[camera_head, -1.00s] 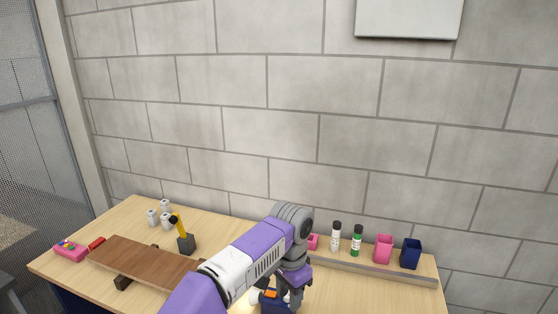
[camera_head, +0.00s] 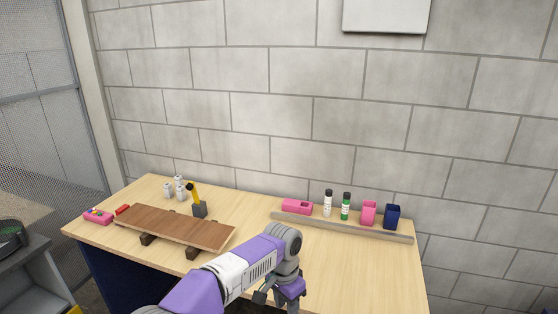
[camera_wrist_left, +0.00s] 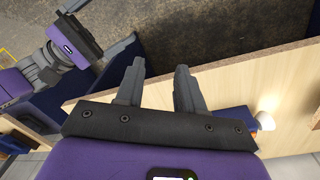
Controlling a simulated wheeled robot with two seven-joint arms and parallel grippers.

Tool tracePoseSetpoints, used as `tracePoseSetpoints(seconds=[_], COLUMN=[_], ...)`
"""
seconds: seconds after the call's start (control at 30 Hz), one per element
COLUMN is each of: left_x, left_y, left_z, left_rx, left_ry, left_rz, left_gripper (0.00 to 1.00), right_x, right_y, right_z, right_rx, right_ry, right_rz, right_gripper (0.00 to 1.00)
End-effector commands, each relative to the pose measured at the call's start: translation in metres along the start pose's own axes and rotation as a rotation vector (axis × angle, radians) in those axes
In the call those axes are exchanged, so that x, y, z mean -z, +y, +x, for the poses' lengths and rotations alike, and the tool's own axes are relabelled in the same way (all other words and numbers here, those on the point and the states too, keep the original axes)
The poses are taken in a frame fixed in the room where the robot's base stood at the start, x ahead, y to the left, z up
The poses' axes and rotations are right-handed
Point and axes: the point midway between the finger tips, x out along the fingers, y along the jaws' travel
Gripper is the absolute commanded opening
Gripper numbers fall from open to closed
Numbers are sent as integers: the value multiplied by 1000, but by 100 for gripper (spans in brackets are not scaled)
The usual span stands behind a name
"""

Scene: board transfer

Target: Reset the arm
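My left arm (camera_head: 240,268) reaches in from the bottom of the head view. Its gripper (camera_head: 275,297) hangs low over the front part of the table, partly cut off by the frame edge. In the left wrist view the two fingers of the left gripper (camera_wrist_left: 160,85) stand apart with nothing between them, near the table edge. Another purple gripper of mine (camera_wrist_left: 80,40), seemingly the right one, shows at the upper left of that view, over the floor. Its finger opening is not clear.
The wooden table (camera_head: 340,270) holds a brown board (camera_head: 175,226) on dark supports at left. Bottles (camera_head: 346,207), a pink box (camera_head: 297,206) and cups (camera_head: 369,212) stand behind a grey strip (camera_head: 340,227).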

Motion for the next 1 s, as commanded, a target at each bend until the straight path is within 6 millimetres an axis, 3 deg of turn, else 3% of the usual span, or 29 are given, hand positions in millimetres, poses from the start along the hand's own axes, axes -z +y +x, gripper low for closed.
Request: tracePoseSetpoints(seconds=[0.27, 0.4, 0.6, 0.7, 0.8, 1.0], left_x=[-22, -57, -129, -169, -205, -246], left_y=[-11, -6, 19, 37, 55, 77], left_z=[112, 190, 280, 309, 325, 335], left_rx=[-108, -189, -278, -297, -300, -283], left_ry=[42, 77, 126, 142, 150, 156], left_rz=[-142, -296, -589, -744, -881, -1043], left_gripper=[38, 38, 38, 38, 38, 38], right_x=[67, 112, 162, 176, 182, 180], right_y=[71, 115, 151, 156, 155, 150], right_z=[17, 13, -2, -5, -2, 8], right_rx=[-237, -417, -643, -716, -753, -759], right_ry=[284, 472, 682, 742, 771, 779], right_rz=[-121, -289, -655, -867, -1062, -1306], right_gripper=[96, 96, 96, 96, 96, 96])
